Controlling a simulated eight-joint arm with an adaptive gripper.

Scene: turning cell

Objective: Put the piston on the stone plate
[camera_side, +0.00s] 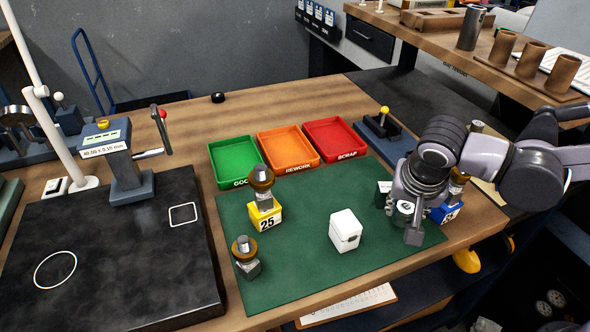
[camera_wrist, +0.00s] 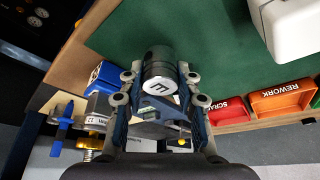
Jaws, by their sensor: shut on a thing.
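The piston, a short dark cylinder with a pale marked end face (camera_wrist: 160,70), is between my gripper's fingers (camera_wrist: 160,95) in the wrist view. In the side view my gripper (camera_side: 408,220) is at the right end of the green mat, shut on the piston (camera_side: 404,208), whose pale top shows; the fingers hide part of it. I cannot tell whether it touches the mat. The stone plate (camera_side: 110,270) is the large black slab at the left, with a white circle and a white square outline on it, far from my gripper.
The green mat (camera_side: 300,265) carries a white box (camera_side: 345,230), a yellow block (camera_side: 265,214) with an amber-topped part, and another such part (camera_side: 246,258). A blue block (camera_side: 445,213) stands close to my gripper. Three trays line the back. A gauge stand (camera_side: 125,175) is on the plate's back edge.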

